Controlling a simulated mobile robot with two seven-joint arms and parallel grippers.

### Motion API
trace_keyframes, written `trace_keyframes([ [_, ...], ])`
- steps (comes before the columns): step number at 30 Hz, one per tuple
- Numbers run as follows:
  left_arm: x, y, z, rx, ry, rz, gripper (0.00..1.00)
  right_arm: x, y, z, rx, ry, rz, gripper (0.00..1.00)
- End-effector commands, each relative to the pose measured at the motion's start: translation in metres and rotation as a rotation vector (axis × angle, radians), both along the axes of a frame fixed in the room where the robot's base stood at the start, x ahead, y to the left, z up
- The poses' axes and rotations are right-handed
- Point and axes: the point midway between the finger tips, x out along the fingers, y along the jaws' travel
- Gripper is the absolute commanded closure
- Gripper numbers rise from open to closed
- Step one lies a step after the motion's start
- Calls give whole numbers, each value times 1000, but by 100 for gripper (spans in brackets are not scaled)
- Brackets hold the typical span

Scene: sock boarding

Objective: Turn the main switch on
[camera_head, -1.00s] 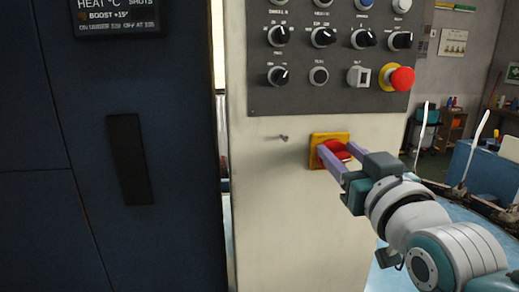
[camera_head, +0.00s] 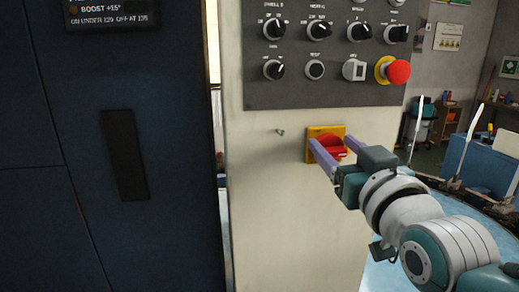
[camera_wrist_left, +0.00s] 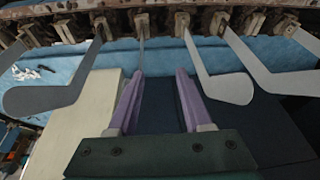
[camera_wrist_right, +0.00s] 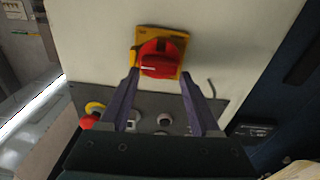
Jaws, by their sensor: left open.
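The main switch is a red rotary knob (camera_head: 330,146) on a yellow square plate (camera_head: 340,131), on the cream cabinet front below the control panel. My right gripper (camera_head: 331,147) is open, its two purple fingers pointing at the switch. In the right wrist view the red knob (camera_wrist_right: 165,52) is ahead of the gripper (camera_wrist_right: 158,78), between the finger lines, with a short white mark on its lower left. I cannot tell whether the fingers touch it. My left gripper (camera_wrist_left: 155,75) is open and empty, seen only in the left wrist view.
The dark control panel (camera_head: 320,92) with several black knobs and a red emergency button (camera_head: 397,72) is above the switch. A small peg (camera_head: 280,131) sticks out left of it. A dark blue cabinet (camera_head: 70,190) stands left. Flat grey paddles (camera_wrist_left: 221,86) are near my left gripper.

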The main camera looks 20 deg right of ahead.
Motion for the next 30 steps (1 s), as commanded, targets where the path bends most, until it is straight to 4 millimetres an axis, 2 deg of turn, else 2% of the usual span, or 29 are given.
trace_keyframes([
  [1,0,0,3,0,0,0,50,-6,-2,-6,4,22,-7,18],
  [30,0,0,39,0,0,0,50,-77,18,1,-3,7,-2,18],
])
